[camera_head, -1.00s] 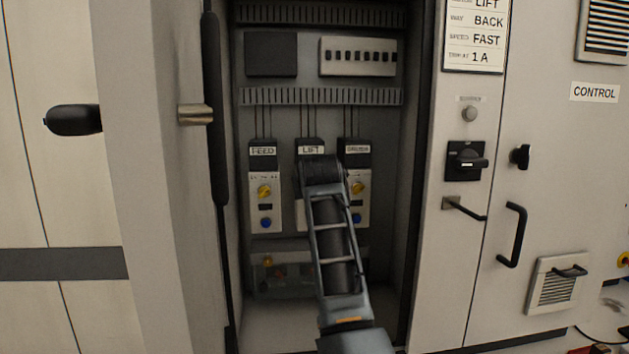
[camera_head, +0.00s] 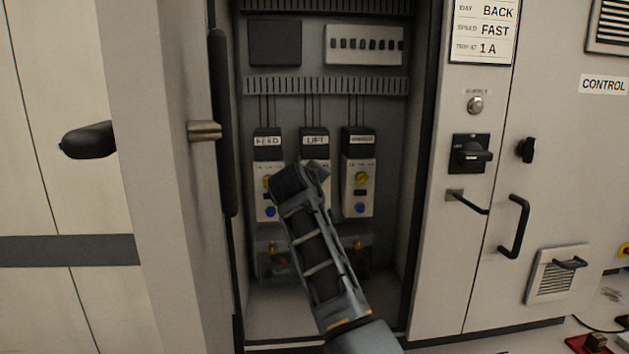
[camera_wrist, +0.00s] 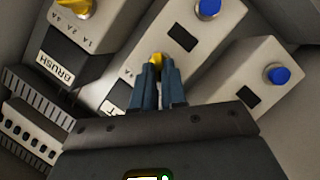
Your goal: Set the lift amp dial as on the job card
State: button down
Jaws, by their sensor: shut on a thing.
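The lift unit (camera_head: 316,142) is the middle of three units in the open cabinet. Its lower front is mostly hidden by my arm in the head view. In the wrist view the lift unit (camera_wrist: 176,35) lies tilted, and its yellow dial (camera_wrist: 157,57) sits between my fingertips. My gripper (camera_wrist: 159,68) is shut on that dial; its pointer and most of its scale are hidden. The job card (camera_head: 484,30) on the right panel reads BACK, FAST and trip at 1 A; its top is cut off.
The feed unit (camera_head: 267,142) stands left and the brush unit (camera_head: 358,143) right, each with a yellow dial and a blue button. The open cabinet door (camera_head: 165,180) stands on the left. A supply switch (camera_head: 470,154) and a handle (camera_head: 515,226) are on the right.

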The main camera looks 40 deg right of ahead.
jog(key=shift+d+f, duration=0.1)
jog(key=shift+d, duration=0.1)
dwell(0.3)
jog(key=c, duration=1.2)
grip_release()
jog(key=shift+d, duration=0.1)
jog(key=b+v, duration=0.1)
jog(key=v, duration=0.7)
jog(key=shift+w+f+b, duration=0.1)
jog(key=shift+w+b, duration=0.05)
jog(key=shift+b, duration=0.15)
jog(key=shift+f, duration=0.1)
